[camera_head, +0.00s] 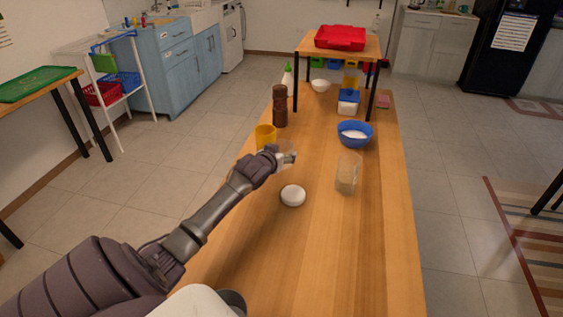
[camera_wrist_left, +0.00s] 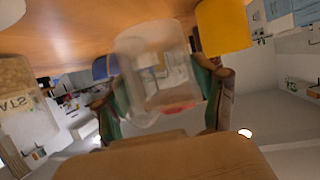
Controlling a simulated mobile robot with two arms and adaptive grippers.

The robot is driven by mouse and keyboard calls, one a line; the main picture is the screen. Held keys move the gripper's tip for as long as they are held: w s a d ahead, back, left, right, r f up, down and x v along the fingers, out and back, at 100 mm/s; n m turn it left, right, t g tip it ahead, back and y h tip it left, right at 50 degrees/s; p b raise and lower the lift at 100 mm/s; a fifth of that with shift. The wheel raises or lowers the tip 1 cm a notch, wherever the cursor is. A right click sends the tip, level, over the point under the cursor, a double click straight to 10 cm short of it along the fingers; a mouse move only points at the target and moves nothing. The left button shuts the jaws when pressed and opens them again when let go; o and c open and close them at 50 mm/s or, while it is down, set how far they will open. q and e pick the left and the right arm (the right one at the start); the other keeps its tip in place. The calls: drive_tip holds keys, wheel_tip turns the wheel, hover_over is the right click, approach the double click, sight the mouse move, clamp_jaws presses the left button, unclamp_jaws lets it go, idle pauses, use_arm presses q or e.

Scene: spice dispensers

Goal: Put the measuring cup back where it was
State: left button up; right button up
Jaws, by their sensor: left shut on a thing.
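My left gripper (camera_head: 284,157) is over the wooden table, just in front of the yellow cup. It is shut on a clear see-through measuring cup (camera_head: 287,147). In the left wrist view the cup (camera_wrist_left: 150,75) is between the two green-padded fingers of the left gripper (camera_wrist_left: 163,95), with its mouth facing the camera side. In the head view the hand covers part of the cup. I cannot tell whether its base touches the table. My right gripper is not in view.
A yellow cup (camera_head: 265,136) stands close behind the hand. A clear jar (camera_head: 347,174) and a blue bowl (camera_head: 354,137) stand right. A brown grinder (camera_head: 280,106) stands behind. The table's front part (camera_head: 340,265) is clear.

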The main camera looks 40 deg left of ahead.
use_arm(q)
drive_tip(key=shift+f, duration=1.9)
drive_tip(key=o, duration=1.3)
drive_tip(key=shift+f, duration=0.1)
drive_tip(key=v, duration=1.2)
drive_tip(key=shift+p, duration=0.35)
